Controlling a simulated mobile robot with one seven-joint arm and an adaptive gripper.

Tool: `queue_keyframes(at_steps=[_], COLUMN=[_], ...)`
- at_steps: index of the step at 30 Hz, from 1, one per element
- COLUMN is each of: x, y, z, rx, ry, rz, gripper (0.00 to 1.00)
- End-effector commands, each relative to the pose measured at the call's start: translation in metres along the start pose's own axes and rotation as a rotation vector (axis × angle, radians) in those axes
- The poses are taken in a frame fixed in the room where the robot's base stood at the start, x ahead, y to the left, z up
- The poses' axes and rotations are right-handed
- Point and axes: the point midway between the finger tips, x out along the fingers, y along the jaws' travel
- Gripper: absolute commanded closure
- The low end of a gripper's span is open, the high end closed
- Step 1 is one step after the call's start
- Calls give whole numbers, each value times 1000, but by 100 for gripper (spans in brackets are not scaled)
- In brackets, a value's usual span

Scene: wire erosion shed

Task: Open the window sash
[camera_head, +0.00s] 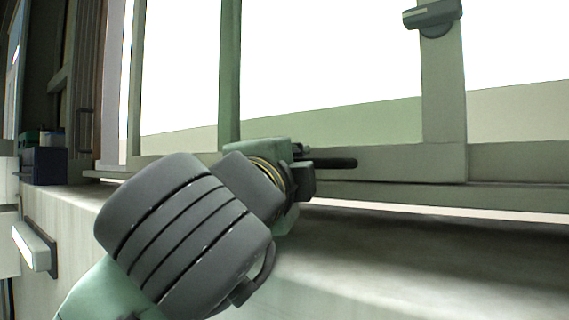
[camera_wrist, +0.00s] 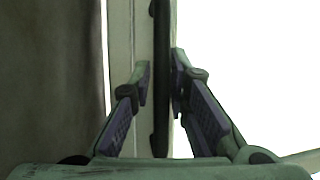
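The window sash has a pale green frame (camera_head: 400,163) around a bright pane. A dark bar handle (camera_head: 335,162) runs along its lower rail, and a dark turning latch (camera_head: 433,16) sits on its right upright. My gripper (camera_head: 303,172) is at the left part of the bar. In the wrist view, the bar handle (camera_wrist: 161,60) runs upright between the two fingertips of my gripper (camera_wrist: 160,85). My wrist hides the bar's left end in the head view.
A broad pale sill (camera_head: 420,265) runs below the window, with free room to the right of my arm. A bright strip shows under the lower frame. A dark blue box (camera_head: 48,166) stands at the far left, and a light fitting (camera_head: 35,245) is on the wall below.

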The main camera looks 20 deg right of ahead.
Motion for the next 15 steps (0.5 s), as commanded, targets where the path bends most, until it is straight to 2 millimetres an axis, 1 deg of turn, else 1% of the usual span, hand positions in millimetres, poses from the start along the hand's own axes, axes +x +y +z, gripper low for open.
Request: queue_keyframes(at_steps=[10, 13, 15], x=[-2, -10, -21], y=[-1, -2, -2], z=[0, 1, 0], rx=[0, 1, 1], ry=[-1, -2, -1], rz=[-3, -4, -6], gripper=[80, 80, 80])
